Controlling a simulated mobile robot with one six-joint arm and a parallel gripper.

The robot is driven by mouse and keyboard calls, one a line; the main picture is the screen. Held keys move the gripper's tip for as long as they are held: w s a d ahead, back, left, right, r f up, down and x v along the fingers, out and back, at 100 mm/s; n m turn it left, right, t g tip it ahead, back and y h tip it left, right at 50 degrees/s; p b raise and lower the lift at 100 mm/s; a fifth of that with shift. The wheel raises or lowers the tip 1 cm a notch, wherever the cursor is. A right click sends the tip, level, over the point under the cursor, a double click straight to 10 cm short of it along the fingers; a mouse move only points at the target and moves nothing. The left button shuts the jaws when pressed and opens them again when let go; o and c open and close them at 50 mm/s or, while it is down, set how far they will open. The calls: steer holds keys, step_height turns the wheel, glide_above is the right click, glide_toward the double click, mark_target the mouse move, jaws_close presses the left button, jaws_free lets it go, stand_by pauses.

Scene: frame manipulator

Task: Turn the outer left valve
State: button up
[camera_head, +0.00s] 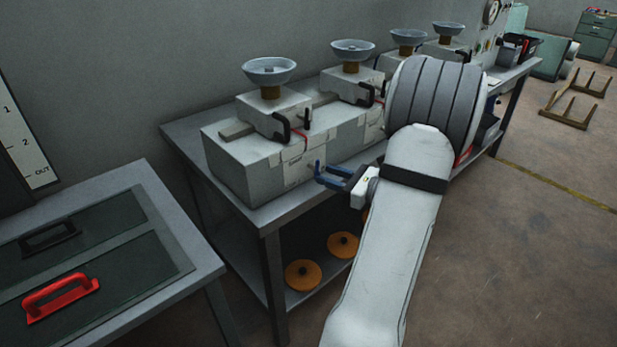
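Several round grey wheel-like tops, apparently the valves, stand in a row on pale grey boxes on the workbench. The outer left valve (269,70) is a dish-shaped grey wheel on a brown stem, upright on the nearest box (270,112). A second valve (352,50) stands behind it to the right. My gripper (319,174) has blue fingers spread apart with nothing between them. It is in front of the right part of the nearest pale block, lower than the outer left valve and to its right in the picture, apart from it.
My arm hides part of the bench's right side. A dark handle with a red part (289,128) sits on the nearest box. Orange discs (303,275) lie on the lower shelf. A table (186,228) with a red handle (60,297) stands at the left.

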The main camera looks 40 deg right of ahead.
mark_target(319, 168)
steer(key=shift+m+t+h, duration=0.6)
steer(key=shift+m, duration=0.2)
steer(key=w, duration=0.4)
steer(key=w+f, duration=0.1)
steer(key=w, duration=0.1)
steer(key=shift+w+d, duration=0.35)
steer(key=shift+d, duration=0.05)
jaws_close()
steer(key=shift+a+f, duration=0.1)
steer(key=shift+a, duration=0.1)
steer(key=shift+d, duration=0.1)
